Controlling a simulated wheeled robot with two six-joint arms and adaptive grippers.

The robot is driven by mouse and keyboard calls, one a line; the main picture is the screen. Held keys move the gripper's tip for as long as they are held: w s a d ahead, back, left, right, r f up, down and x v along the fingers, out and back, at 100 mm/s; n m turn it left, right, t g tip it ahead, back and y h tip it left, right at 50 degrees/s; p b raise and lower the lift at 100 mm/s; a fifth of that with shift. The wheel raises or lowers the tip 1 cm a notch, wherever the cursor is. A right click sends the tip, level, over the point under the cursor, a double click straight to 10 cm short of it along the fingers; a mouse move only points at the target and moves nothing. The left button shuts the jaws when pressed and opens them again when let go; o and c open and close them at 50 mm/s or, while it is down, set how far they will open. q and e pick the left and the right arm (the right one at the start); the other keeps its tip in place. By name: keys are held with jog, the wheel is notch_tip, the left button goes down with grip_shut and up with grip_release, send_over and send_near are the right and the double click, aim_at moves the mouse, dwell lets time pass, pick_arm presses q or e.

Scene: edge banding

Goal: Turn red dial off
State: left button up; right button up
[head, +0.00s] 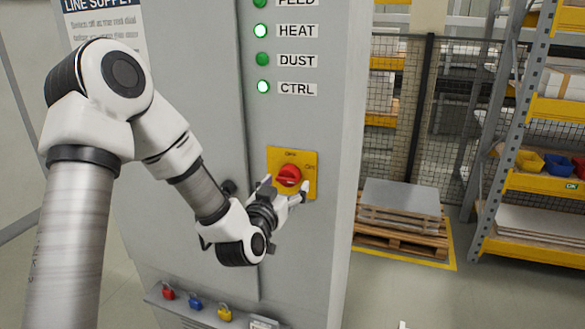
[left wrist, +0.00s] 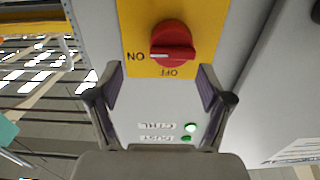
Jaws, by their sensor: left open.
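The red dial (head: 289,176) sits on a yellow plate (head: 311,157) on the grey cabinet's front. OFF is printed at the plate's top and ON at its right. In the left wrist view, which is upside down, the dial (left wrist: 172,43) has a white mark on its side toward ON. My left gripper (head: 285,188) is in front of the plate, with its fingers spread either side of the dial's lower part. In the left wrist view my left gripper (left wrist: 160,80) is open and empty, its fingertips short of the dial. My right gripper is not in view.
The grey cabinet (head: 205,85) has indicator lamps above the dial; HEAT (head: 260,31) and CTRL (head: 263,87) look brightest. Coloured padlocks (head: 195,303) hang on a low ledge. A loaded pallet (head: 400,242) and a shelf rack (head: 500,130) stand to the right.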

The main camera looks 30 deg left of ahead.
aim_at(287, 179)
pick_arm(q)
jog(key=shift+p+x, duration=0.4)
jog(key=shift+x, duration=0.75)
jog(key=a, duration=0.1)
jog(key=w+a, duration=0.1)
jog(key=shift+w+a+f+p, duration=0.15)
jog(key=shift+a+f+p, duration=0.05)
jog(key=shift+a+p, duration=0.2)
jog(key=shift+w+f, duration=0.1)
jog(key=shift+w+d, duration=0.2)
jog(key=shift+d, duration=0.05)
jog(key=shift+w+d, duration=0.15)
jog(key=shift+d, duration=0.2)
jog(key=c, duration=0.5)
jog(key=shift+d, duration=0.1)
jog(key=c, duration=0.5)
jog(key=shift+s+a, duration=0.25)
jog(key=shift+a, duration=0.05)
jog(key=shift+c, duration=0.8)
jog(key=shift+d, duration=0.1)
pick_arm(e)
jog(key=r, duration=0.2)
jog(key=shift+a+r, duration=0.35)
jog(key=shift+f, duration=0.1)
